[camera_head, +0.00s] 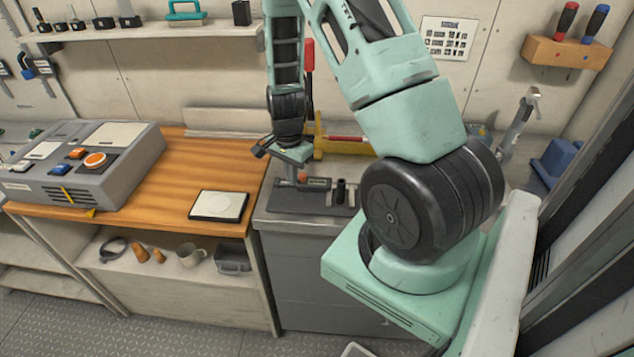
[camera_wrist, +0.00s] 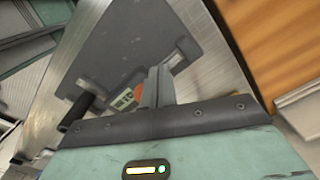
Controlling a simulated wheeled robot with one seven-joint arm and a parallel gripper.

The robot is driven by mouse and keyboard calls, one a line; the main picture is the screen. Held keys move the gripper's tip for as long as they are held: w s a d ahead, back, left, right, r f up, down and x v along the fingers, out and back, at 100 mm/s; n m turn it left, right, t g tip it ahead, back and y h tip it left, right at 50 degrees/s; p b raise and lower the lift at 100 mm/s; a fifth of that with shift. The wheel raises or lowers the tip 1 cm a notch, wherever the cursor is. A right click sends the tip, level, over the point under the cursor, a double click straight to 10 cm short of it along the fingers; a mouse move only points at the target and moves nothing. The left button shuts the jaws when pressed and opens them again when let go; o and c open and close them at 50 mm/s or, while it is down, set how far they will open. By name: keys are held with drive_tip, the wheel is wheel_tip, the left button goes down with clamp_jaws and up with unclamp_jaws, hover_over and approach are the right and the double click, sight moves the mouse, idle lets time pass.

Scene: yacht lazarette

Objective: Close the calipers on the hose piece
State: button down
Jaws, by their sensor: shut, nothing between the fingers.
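My gripper (camera_head: 291,172) is shut and empty, with its fingers pointing down over the dark mat (camera_head: 283,202) on the grey cabinet. In the wrist view the closed fingers (camera_wrist: 154,85) stand in front of the calipers and hide part of them. The calipers show a small display with an orange part (camera_head: 315,184), which also shows in the wrist view (camera_wrist: 124,98). A short black upright cylinder, apparently the hose piece (camera_head: 340,190), stands to the right of the display. It shows at the left in the wrist view (camera_wrist: 77,110). I cannot tell whether the fingers touch the calipers or how the jaws sit around the hose.
A wooden bench (camera_head: 215,168) adjoins on the left, with a white-topped square pad (camera_head: 218,205) and a grey control box (camera_head: 85,165). Behind the mat are a yellow tool (camera_head: 335,146) and a red-handled tool (camera_head: 309,55). My arm blocks the view to the right.

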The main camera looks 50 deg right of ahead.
drive_tip(key=shift+s+d, duration=0.3)
drive_tip(key=shift+s, duration=0.2)
drive_tip(key=shift+s+d, duration=0.25)
drive_tip(key=shift+s, duration=0.25)
idle(0.6)
drive_tip(key=shift+w, duration=0.15)
idle(0.4)
drive_tip(key=shift+w+a, duration=0.5)
drive_tip(key=shift+w, duration=0.25)
wheel_tip(320, 180, up, 8)
drive_tip(key=p, duration=0.6)
drive_tip(key=shift+p, duration=0.4)
